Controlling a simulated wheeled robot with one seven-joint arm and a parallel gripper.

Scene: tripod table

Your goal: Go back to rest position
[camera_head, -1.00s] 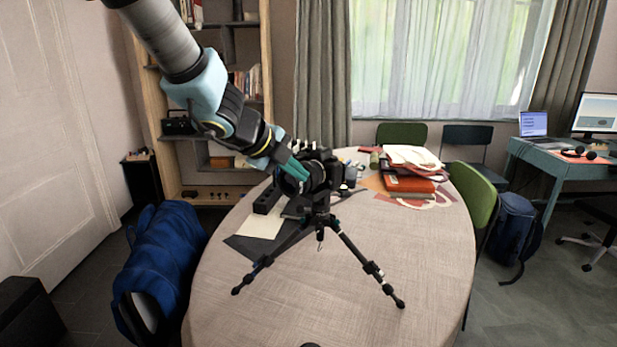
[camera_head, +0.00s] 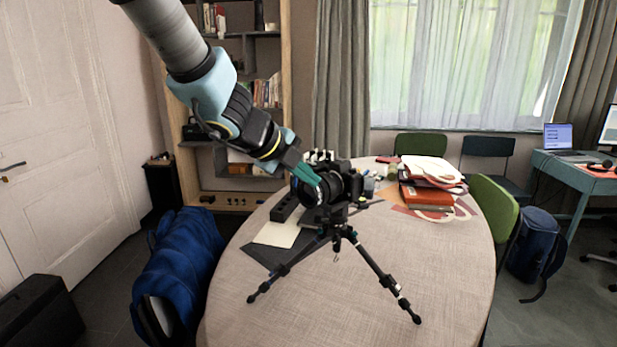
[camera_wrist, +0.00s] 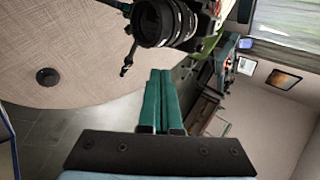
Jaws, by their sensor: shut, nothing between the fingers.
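My gripper (camera_head: 309,176) has teal fingers and is shut and empty. In the head view its tips overlap the left side of the black camera (camera_head: 336,185), in front of its lens. The camera sits on a black tripod (camera_head: 375,268) standing with legs spread on the round table (camera_head: 350,300). In the wrist view the closed fingers (camera_wrist: 160,75) point up toward the camera lens (camera_wrist: 157,22). A small gap shows between the fingertips and the lens there.
Dark folders and paper (camera_head: 277,233) lie left of the tripod. A red book stack (camera_head: 427,194) is behind right. A small dark round object (camera_wrist: 48,76) lies on the table. A blue bag (camera_head: 183,265) stands left. Green chairs (camera_head: 494,207) ring the table. The table's front is clear.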

